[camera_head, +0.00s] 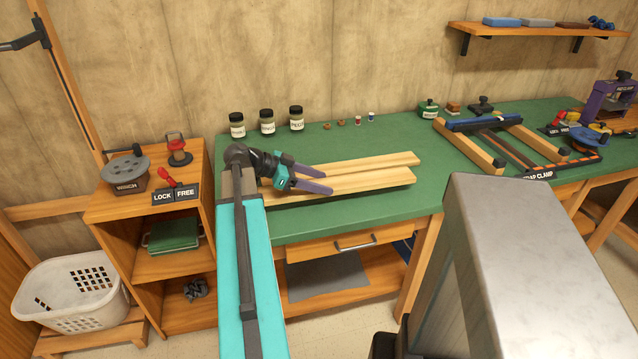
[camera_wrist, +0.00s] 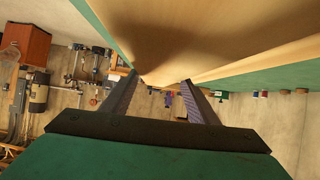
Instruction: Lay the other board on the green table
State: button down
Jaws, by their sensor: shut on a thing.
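Two pale wooden boards are at the green table (camera_head: 440,203) in the head view, side by side and running roughly left to right. The far board (camera_head: 385,162) lies on the table top. My gripper (camera_head: 328,181) is shut on the near board (camera_head: 375,180), one finger on each side of it. The near board is low over the green top; I cannot tell whether it rests on it or sits slightly above. In the wrist view my gripper (camera_wrist: 162,90) has the near board (camera_wrist: 220,30) close up between its fingers.
Several jars (camera_head: 267,122) and small pots stand along the table's back edge. A clamp frame (camera_head: 500,140) occupies the right end. A cabinet (camera_head: 150,205) with a winch (camera_head: 125,173) stands left.

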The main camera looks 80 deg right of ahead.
jog(key=shift+w+d+f, duration=0.1)
jog(key=shift+w+d, duration=0.05)
jog(key=shift+d, duration=0.85)
jog(key=shift+w+d, duration=0.15)
jog(key=shift+d, duration=0.85)
jog(key=shift+f+p, duration=0.5)
jog(key=shift+f, duration=1.3)
jog(key=c, duration=1)
grip_release()
